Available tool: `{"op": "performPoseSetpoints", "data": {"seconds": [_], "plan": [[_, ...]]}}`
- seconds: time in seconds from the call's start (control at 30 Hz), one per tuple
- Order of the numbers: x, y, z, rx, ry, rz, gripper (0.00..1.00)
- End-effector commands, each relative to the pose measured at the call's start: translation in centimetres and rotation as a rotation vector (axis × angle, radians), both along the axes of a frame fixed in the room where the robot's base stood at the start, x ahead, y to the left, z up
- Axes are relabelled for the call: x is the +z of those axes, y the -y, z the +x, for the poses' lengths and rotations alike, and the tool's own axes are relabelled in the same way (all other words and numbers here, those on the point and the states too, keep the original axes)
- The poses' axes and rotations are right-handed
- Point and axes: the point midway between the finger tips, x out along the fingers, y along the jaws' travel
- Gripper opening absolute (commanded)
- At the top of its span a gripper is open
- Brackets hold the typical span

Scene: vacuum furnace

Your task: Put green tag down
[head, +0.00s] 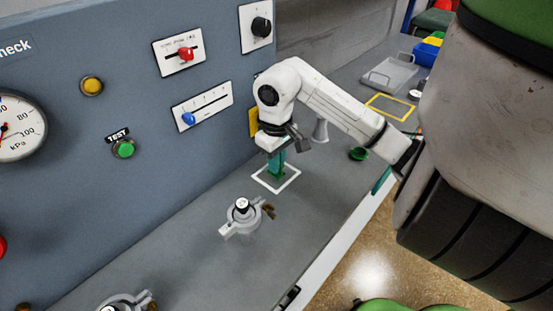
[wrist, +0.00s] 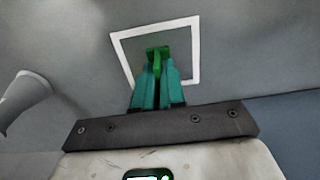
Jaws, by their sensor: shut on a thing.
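My gripper (head: 276,163) points down at the bench, with its teal fingers shut on the green tag. In the wrist view the green tag (wrist: 158,58) sticks out between the closed fingertips of my gripper (wrist: 157,85). The tag is over the inside of a white square outline (head: 262,185), which also shows in the wrist view (wrist: 196,60). The fingers hide part of the tag. I cannot tell whether the tag touches the bench.
A grey panel with a green test button (head: 123,149) and sliders stands to the left.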

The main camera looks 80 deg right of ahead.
Motion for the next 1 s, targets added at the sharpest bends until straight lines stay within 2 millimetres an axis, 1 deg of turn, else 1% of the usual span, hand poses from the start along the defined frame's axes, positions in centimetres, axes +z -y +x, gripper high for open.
{"op": "performPoseSetpoints", "data": {"seconds": [0.43, 0.47, 0.7, 1.0], "plan": [[-0.44, 0.05, -0.01, 0.001, 0.000, -0.002, 0.00], [-0.29, 0.04, -0.01, 0.001, 0.000, -0.001, 0.13], [-0.26, 0.02, 0.00, 0.001, -0.001, -0.001, 0.35], [-0.03, 0.01, -0.01, 0.000, 0.000, 0.000, 0.35]]}}
